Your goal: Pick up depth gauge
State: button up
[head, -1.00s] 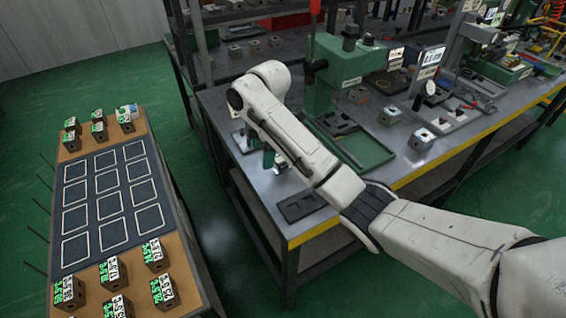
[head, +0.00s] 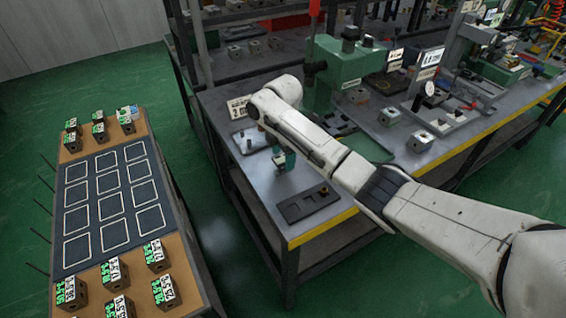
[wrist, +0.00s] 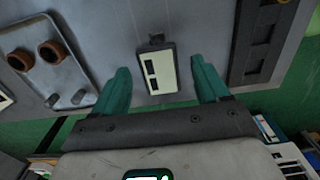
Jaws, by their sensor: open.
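A small block with a pale face and two dark slots (wrist: 155,72), which I take to be the depth gauge, lies on the grey bench top in the wrist view. A dark knob is at its far end. My gripper (wrist: 159,68) is open, with one teal finger to each side of the block and a visible gap on both sides. I cannot tell how far above the bench the fingertips are. In the head view my gripper (head: 284,161) points down over the bench's near left part, and the block is not clear there.
A dark slotted tray (head: 308,205) lies near the bench's yellow front edge. A grey plate with two brown rings (wrist: 45,75) lies left of the block in the wrist view. A green press (head: 330,75) stands behind my arm. A cart (head: 163,215) with several labelled blocks stands left.

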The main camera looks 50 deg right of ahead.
jog(key=shift+f, duration=1.25)
jog(key=shift+c, duration=0.4)
jog(key=shift+r, duration=0.1)
jog(key=c, duration=1.1)
